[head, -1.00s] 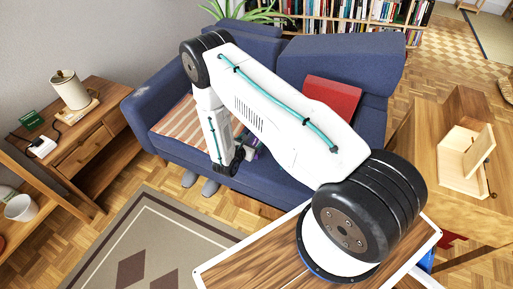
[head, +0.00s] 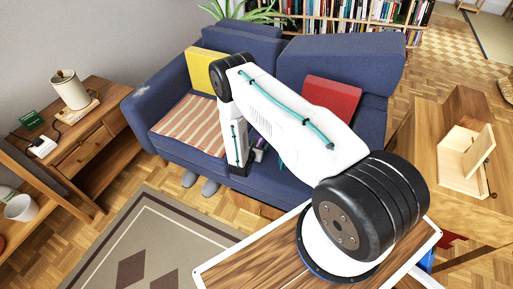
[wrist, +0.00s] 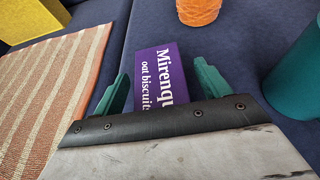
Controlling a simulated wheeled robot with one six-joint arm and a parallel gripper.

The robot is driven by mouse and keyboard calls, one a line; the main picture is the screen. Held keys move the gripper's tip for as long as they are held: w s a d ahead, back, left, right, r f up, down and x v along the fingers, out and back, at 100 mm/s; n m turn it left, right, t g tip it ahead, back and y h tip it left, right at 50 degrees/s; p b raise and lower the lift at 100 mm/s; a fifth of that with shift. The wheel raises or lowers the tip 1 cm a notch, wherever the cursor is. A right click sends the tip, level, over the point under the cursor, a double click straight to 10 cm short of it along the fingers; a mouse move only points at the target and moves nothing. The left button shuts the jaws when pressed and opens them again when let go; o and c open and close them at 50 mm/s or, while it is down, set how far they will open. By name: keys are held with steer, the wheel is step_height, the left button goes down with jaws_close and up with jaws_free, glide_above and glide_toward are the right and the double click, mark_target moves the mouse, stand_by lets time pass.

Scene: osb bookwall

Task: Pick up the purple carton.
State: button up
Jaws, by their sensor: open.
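The purple carton (wrist: 160,75) lies on the blue sofa seat in the wrist view, with white lettering reading "Mirenqu" and "oat biscuits". My gripper (wrist: 160,92) is open, with one green finger at each side of the carton. The carton's near end is hidden behind the gripper body. I cannot tell whether the fingers touch it. In the head view only a small purple patch of the carton (head: 258,155) shows beside my arm, and the fingertips are hidden there.
A teal cylinder (wrist: 298,75) stands close to the right of the gripper, and an orange textured object (wrist: 198,10) is beyond the carton. A striped cloth (head: 190,125), a yellow cushion (head: 204,70) and a red cushion (head: 332,98) are on the blue sofa (head: 290,185).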

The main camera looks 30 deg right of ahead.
steer(key=c, duration=1)
steer(key=shift+r, duration=0.15)
